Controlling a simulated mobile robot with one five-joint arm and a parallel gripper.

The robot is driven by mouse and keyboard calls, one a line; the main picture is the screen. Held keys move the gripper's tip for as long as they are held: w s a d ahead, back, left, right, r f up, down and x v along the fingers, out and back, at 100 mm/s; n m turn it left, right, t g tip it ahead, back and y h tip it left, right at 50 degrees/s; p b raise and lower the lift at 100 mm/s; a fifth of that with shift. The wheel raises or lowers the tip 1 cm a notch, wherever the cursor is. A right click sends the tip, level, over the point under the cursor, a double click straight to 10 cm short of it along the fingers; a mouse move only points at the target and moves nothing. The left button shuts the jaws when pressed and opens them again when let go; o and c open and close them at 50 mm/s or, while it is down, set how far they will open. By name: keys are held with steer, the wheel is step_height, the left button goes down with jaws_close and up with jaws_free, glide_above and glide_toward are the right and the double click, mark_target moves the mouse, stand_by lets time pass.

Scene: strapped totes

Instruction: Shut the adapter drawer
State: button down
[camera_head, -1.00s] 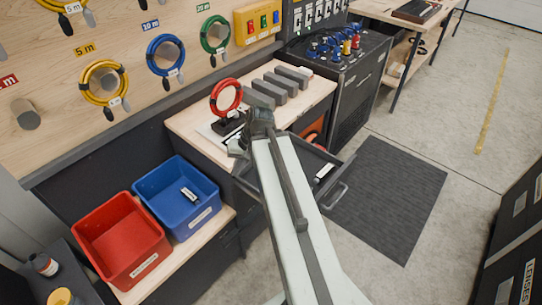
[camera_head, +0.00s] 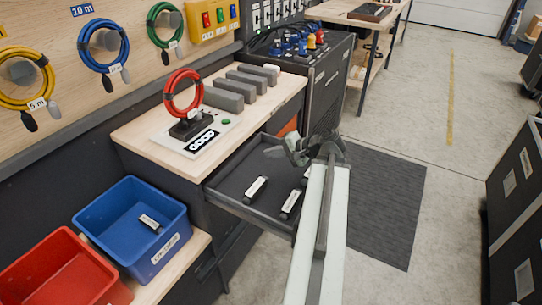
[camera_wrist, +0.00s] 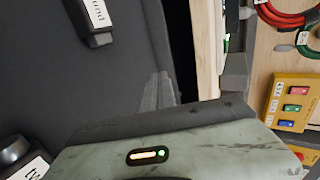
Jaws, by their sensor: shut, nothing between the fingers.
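The adapter drawer (camera_head: 228,200) is a dark tray pulled out from under the wooden worktop. My gripper (camera_head: 284,151) is shut and empty, over the drawer's right part near the worktop edge. My arm hides the drawer's front right side and its handle. In the wrist view the drawer's dark floor (camera_wrist: 50,75) fills the left, with a labelled adapter (camera_wrist: 92,22) at the top. I cannot tell whether my gripper touches the drawer.
The worktop (camera_head: 150,133) carries a red cable on a stand (camera_head: 190,125) and grey blocks (camera_head: 222,97). A blue bin (camera_head: 120,205) and a red bin (camera_head: 60,270) stand at the left. A dark cabinet (camera_head: 328,90) is beyond. The floor mat (camera_head: 390,200) at right is clear.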

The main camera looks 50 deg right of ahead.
mark_target(244, 152)
steer(key=b+x, duration=0.2)
steer(key=x, duration=0.4)
steer(key=shift+f+b, duration=0.3)
steer(key=shift+b, duration=0.05)
steer(key=w, duration=0.2)
steer(key=w+a, duration=0.1)
steer(key=w, duration=0.1)
steer(key=shift+r, duration=0.2)
